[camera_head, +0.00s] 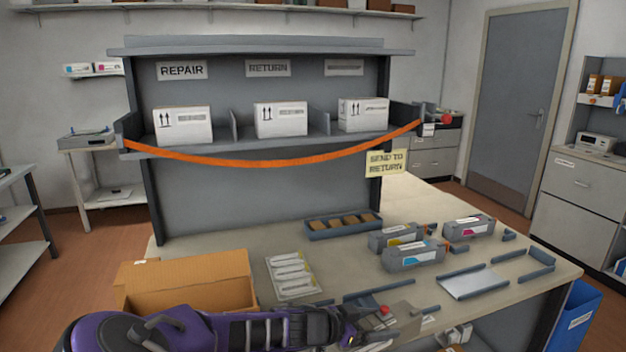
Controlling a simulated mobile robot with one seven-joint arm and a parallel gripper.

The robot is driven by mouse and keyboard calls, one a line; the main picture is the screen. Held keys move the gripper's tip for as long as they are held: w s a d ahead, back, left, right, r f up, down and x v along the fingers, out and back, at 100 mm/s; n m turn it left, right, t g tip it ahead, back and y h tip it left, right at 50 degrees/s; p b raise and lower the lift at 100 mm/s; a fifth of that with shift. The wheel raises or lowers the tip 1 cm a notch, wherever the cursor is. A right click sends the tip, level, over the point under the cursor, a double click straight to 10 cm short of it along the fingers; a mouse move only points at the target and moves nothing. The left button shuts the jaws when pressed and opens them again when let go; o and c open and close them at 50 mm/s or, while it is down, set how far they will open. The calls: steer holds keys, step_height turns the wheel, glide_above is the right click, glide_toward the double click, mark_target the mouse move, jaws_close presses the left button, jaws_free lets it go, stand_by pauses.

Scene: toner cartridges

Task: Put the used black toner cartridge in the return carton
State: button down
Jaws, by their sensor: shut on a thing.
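My gripper (352,322) reaches in from the left at the bottom edge. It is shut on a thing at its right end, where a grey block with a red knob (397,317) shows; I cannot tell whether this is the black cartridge. No black-labelled cartridge is clearly visible. An open brown carton (190,271) stands at the table's left front, behind my arm; its inside is mostly hidden. A white box (281,119) stands in the shelf compartment under the RETURN sign (268,68). A yellow note (386,163) reads SEND TO RETURN.
Yellow (396,237), cyan (414,256) and magenta (469,228) cartridges stand at the table's right, near low rails (487,272). A blue tray (343,225) and a pale sheet with strips (291,274) lie mid-table. An orange strap (280,162) hangs across the shelf front.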

steer(key=shift+s+d+f+n+t+y, duration=0.1)
steer(key=shift+s+f+n+t+y, duration=0.3)
steer(key=shift+s+f+n+t, duration=0.3)
steer(key=shift+s+r+n+t+y, duration=0.15)
steer(key=shift+n+t+y, duration=0.15)
steer(key=shift+t, duration=0.3)
